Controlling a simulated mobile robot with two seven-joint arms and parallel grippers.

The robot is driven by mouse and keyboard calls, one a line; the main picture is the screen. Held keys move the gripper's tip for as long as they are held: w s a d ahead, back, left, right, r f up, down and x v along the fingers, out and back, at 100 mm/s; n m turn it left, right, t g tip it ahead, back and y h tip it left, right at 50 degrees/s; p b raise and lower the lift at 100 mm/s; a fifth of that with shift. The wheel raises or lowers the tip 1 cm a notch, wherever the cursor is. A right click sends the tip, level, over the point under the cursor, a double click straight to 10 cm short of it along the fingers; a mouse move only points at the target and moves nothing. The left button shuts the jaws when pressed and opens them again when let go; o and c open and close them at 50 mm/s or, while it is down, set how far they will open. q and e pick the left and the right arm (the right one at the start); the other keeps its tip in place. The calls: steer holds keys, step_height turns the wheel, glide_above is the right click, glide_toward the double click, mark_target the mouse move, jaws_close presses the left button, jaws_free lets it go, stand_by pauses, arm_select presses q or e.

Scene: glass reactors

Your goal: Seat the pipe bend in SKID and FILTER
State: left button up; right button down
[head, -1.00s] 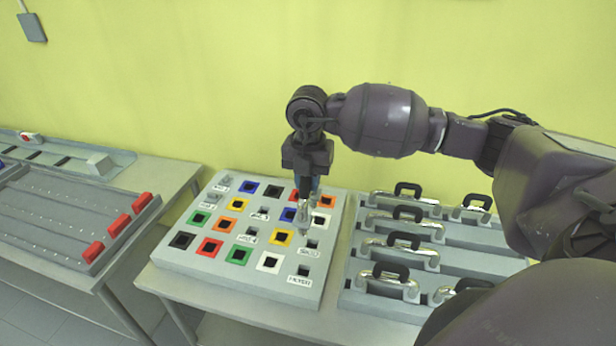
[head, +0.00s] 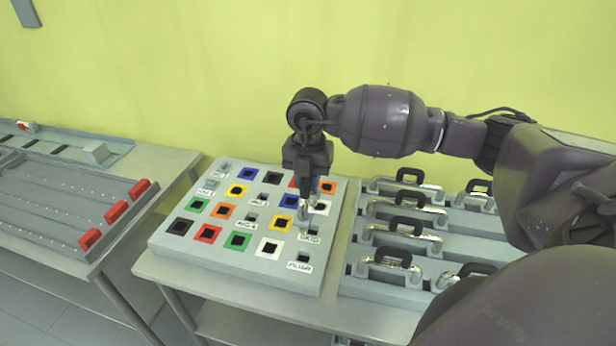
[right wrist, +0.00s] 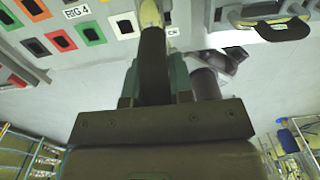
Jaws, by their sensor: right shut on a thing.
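The pipe bend (head: 306,213) is a shiny metal piece in my right gripper (head: 308,190), which is shut on it and points down over the right part of the grey socket board (head: 190,254). Its lower end is close to the SKID socket (head: 313,230); I cannot tell whether it touches the board. The FILTER socket (head: 302,258) is a dark square hole nearer the front edge, and looks empty. In the right wrist view my gripper (right wrist: 150,50) hides most of the bend. My left gripper is not in view.
Coloured sockets surround the work spot, with other labelled sockets further left. A grey rack (head: 380,283) with several chrome handled pipe bends (head: 388,260) stands close on the right. A tray with red blocks (head: 116,211) is on the left table. A yellow wall stands behind.

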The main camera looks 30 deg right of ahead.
steer(key=shift+f+b, duration=0.95)
steer(key=shift+f, duration=0.8)
steer(key=shift+f+b, duration=2.25)
steer(key=shift+f, duration=2.2)
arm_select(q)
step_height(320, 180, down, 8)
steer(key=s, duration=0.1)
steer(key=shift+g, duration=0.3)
arm_select(e)
steer(key=shift+f, duration=0.2)
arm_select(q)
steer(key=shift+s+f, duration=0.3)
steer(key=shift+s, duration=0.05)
arm_select(e)
steer(key=shift+f, duration=0.3)
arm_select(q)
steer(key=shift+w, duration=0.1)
